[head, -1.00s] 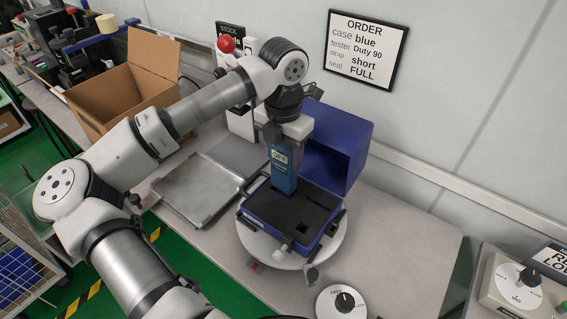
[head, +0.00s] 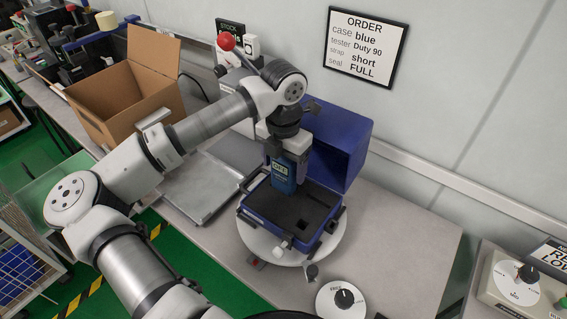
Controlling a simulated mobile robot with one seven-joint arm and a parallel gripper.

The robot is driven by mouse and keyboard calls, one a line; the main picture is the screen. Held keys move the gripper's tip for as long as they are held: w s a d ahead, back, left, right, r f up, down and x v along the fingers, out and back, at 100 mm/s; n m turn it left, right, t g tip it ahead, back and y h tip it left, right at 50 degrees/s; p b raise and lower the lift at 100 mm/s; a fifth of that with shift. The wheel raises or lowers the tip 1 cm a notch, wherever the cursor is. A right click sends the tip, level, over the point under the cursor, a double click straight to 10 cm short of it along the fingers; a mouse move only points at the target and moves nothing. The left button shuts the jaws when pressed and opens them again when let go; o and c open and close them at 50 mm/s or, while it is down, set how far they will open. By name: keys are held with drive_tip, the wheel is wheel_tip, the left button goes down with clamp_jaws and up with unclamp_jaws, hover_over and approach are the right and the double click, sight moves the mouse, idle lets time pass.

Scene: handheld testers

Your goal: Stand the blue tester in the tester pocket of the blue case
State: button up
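The blue tester (head: 284,176) is upright in my gripper (head: 284,158), its small display facing the camera. My gripper is shut on its upper part. The tester's lower end is at the back left part of the dark foam in the open blue case (head: 268,220). I cannot tell how deep it sits in the pocket there, as the foam edge and the tester hide it. The case's raised blue lid (head: 340,150) stands behind. Square and round cutouts in the foam to the right of the tester look empty.
The case rests on a round white turntable (head: 335,245) with small clamps. A dial (head: 342,301) is in front. A metal plate (head: 200,188) and an open cardboard box (head: 130,95) lie to the left. An order sign (head: 365,45) hangs on the wall.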

wheel_tip(320, 180, up, 12)
drive_tip(key=shift+r+b, duration=0.15)
drive_tip(key=shift+b, duration=0.95)
